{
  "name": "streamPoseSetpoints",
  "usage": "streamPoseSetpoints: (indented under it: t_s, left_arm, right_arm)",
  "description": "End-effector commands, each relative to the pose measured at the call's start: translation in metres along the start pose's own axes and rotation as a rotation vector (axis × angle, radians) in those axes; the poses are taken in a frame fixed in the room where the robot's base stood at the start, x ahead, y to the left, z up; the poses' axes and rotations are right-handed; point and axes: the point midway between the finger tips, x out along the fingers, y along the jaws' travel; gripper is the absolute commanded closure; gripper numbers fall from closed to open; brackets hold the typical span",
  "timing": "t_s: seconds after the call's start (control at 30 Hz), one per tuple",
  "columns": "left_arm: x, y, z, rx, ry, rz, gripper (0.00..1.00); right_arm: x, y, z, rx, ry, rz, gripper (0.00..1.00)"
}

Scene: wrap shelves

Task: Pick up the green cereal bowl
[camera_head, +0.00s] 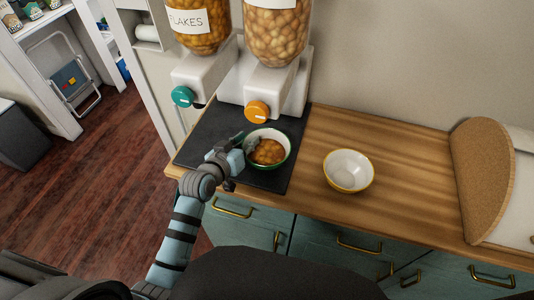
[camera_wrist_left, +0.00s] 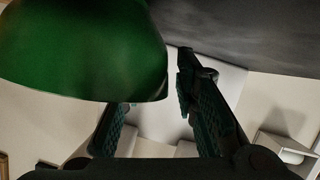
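The green cereal bowl (camera_head: 286,163) has a green outside and a pale inside and holds brown-orange cereal (camera_head: 267,152). It stands on the dark mat below the dispensers. My left gripper (camera_head: 244,148) is at the bowl's left rim, and a grey finger part shows over the rim. In the left wrist view the green bowl wall (camera_wrist_left: 85,50) fills the upper left and hides one fingertip. The left gripper's fingers (camera_wrist_left: 155,105) are apart there, with a gap between them. Contact with the wall cannot be told. My right gripper is not in view.
A white bowl with a yellow rim (camera_head: 349,171) stands to the right on the wooden counter (camera_head: 400,150). Cereal dispensers with a teal knob (camera_head: 183,96) and an orange knob (camera_head: 257,111) stand behind the dark mat (camera_head: 210,130). A cork-sided box (camera_head: 482,180) is at far right.

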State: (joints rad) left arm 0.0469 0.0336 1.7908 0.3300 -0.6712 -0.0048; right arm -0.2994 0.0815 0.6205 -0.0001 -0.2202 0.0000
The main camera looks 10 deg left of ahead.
Motion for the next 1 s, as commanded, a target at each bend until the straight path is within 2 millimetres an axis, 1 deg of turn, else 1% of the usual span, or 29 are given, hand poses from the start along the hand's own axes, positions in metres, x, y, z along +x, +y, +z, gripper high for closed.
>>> streamPoseSetpoints:
  t_s: [0.03, 0.13, 0.17, 0.67, 0.87, 1.0]
  left_arm:
    - [0.000, 0.000, 0.000, 0.000, 0.000, 0.000, 0.82]
    - [0.000, 0.000, 0.000, 0.000, 0.000, 0.000, 0.98]
    - [0.000, 0.000, 0.000, 0.000, 0.000, 0.000, 1.00]
    - [-0.001, 0.001, -0.003, -0.001, 0.002, 0.000, 1.00]
    - [-0.008, 0.006, -0.019, 0.000, 0.002, 0.001, 1.00]
    - [-0.015, 0.011, -0.036, 0.000, 0.004, 0.002, 1.00]
  right_arm:
    - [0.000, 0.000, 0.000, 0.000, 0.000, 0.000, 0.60]
    - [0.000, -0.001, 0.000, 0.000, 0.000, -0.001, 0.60]
    - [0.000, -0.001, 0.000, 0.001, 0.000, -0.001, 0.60]
    - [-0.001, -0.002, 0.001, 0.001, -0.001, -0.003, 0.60]
    - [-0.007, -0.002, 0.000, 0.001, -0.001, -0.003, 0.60]
    - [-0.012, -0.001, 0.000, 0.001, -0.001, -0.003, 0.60]
